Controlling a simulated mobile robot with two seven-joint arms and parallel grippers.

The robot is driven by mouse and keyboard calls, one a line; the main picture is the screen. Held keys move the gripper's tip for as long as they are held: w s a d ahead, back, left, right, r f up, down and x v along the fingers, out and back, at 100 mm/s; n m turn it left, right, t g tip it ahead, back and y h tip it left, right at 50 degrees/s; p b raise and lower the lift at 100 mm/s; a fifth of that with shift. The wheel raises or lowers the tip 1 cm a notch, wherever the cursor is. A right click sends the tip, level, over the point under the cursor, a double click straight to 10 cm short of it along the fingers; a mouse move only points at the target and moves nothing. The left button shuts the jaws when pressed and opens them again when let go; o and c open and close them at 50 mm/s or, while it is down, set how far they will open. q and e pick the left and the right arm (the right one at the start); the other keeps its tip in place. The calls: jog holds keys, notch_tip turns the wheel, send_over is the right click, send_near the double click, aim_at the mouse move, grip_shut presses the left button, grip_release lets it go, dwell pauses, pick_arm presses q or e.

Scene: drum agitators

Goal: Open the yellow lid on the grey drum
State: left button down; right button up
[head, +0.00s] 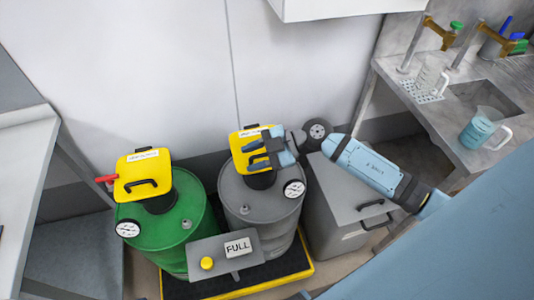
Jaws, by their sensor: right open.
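The grey drum (248,220) stands right of centre in the head view, with a black neck on top. Its yellow lid (239,137) sits flat over the neck and looks closed. My right gripper (249,155) reaches in from the right and is over the lid, fingers pointing left. Its jaws are open. The gripper covers much of the lid, including most of its front handle, so I cannot tell whether the fingers touch it. My left gripper is not in view.
A green drum (180,235) with its own yellow lid (133,168) stands to the left.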

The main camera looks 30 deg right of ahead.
jog(key=w+d+f+g+h, duration=0.1)
jog(key=w+d+f+h, duration=0.15)
jog(key=d+h, duration=0.4)
jog(key=m+h, duration=0.3)
send_near(265, 154)
jog(key=x, duration=0.8)
jog(key=shift+w+f, duration=0.1)
jog(key=shift+f, duration=0.15)
grip_shut()
